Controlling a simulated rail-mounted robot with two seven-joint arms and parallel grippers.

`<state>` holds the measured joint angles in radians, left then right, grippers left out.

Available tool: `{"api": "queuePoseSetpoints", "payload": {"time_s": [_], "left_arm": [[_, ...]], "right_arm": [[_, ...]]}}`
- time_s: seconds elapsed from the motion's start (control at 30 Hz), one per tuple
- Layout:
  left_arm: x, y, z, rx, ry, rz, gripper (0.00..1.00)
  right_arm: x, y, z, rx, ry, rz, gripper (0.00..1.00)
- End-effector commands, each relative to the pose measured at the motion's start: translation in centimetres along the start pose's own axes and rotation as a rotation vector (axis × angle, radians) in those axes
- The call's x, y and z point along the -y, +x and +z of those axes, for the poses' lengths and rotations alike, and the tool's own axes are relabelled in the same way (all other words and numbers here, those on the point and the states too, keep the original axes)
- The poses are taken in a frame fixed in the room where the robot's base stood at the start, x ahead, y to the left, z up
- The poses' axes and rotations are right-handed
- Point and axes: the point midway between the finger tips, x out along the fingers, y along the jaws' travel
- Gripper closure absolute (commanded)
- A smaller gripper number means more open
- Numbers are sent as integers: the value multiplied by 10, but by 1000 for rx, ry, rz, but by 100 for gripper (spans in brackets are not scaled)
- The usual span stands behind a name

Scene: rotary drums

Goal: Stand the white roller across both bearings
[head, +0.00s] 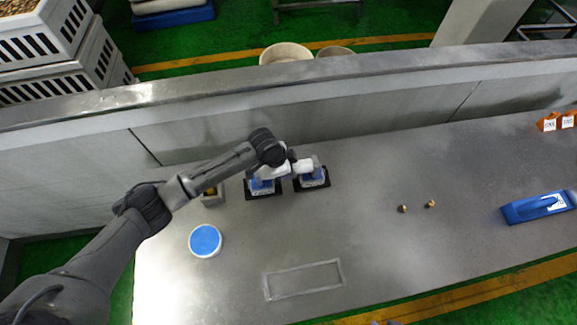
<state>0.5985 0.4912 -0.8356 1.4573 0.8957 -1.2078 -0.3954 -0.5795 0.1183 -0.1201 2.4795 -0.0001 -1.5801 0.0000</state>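Two blue bearings stand side by side on dark bases on the grey bench in the head view: the left bearing (262,187) and the right bearing (313,179). White parts that look like the white roller (305,166) show at the top of both bearings, lying roughly across them. My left gripper (291,162) reaches in from the left and is right at the roller's middle, hiding part of it. The fingers are too small and dark to tell whether they are open or shut, or whether the roller rests on the bearings. My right gripper is not in view.
A round container with a blue top (205,241) stands front left of the bearings. A small grey block with yellow (211,195) is beside the left bearing. Two brass pieces (403,209) and a blue tool (538,206) lie right. A raised wall (330,122) runs behind.

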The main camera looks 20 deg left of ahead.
Motion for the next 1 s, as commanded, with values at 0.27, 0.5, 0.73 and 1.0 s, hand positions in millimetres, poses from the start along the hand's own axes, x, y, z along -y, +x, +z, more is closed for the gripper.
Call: {"api": "queuePoseSetpoints", "payload": {"time_s": [0.27, 0.5, 0.73, 1.0], "left_arm": [[0, 1, 0, -2, 1, -1, 99], [0, 1, 0, -2, 1, -1, 51], [0, 1, 0, -1, 1, -1, 30], [0, 0, 1, 1, 0, 0, 30]], "right_arm": [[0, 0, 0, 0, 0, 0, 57], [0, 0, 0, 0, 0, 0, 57], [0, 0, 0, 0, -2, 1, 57], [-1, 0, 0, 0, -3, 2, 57]]}}
